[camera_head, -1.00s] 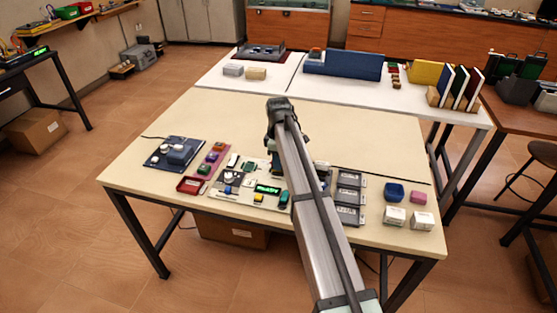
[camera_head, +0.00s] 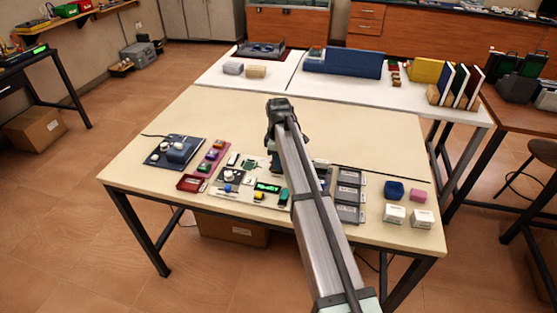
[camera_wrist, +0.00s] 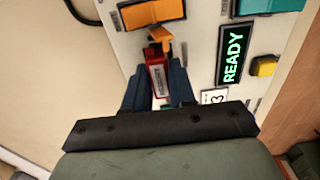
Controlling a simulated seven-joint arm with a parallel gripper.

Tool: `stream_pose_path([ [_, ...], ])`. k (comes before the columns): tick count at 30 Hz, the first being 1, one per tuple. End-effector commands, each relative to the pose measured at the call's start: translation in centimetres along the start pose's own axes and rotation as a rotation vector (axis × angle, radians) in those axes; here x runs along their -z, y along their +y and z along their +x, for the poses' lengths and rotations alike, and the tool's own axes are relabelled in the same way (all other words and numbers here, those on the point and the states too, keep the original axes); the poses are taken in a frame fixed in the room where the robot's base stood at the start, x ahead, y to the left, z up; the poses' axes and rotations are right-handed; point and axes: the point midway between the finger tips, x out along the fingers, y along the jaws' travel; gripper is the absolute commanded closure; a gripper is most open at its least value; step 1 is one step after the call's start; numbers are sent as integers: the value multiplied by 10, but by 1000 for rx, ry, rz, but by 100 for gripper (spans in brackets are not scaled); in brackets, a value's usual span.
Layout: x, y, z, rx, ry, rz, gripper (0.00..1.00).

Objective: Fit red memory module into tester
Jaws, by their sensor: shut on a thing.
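The red memory module (camera_wrist: 157,78) shows in the wrist view between the two dark blue fingers of my gripper (camera_wrist: 159,88), which is shut on it. The module carries a pale label. It is over the white panel of the tester (camera_wrist: 202,22). An orange part (camera_wrist: 160,36) is just beyond the module's far end. I cannot tell whether the module touches the tester or sits in a slot. The tester's green display (camera_wrist: 233,56) reads READY. In the head view the display (camera_head: 268,188) shows left of my arm.
A yellow button (camera_wrist: 264,66) is beside the display. An orange block (camera_wrist: 150,12) and a teal block are at the wrist view's top. In the head view, a dark blue device (camera_head: 175,150) and a red tray (camera_head: 191,183) are left, grey trays (camera_head: 349,195) right. The table's back is clear.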

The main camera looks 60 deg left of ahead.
Motion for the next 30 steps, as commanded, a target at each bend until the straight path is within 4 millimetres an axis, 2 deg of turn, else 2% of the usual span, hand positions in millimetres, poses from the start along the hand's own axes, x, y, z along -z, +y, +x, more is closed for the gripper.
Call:
stream_pose_path([
  [2, 0, 0, 0, 0, 0, 0, 97],
  [3, 0, 0, 0, 0, 0, 0, 72],
  [11, 0, 0, 0, 0, 0, 0, 47],
  [17, 0, 0, 0, 0, 0, 0, 44],
  [23, 0, 0, 0, 0, 0, 0, 25],
  [30, 0, 0, 0, 0, 0, 0, 24],
])
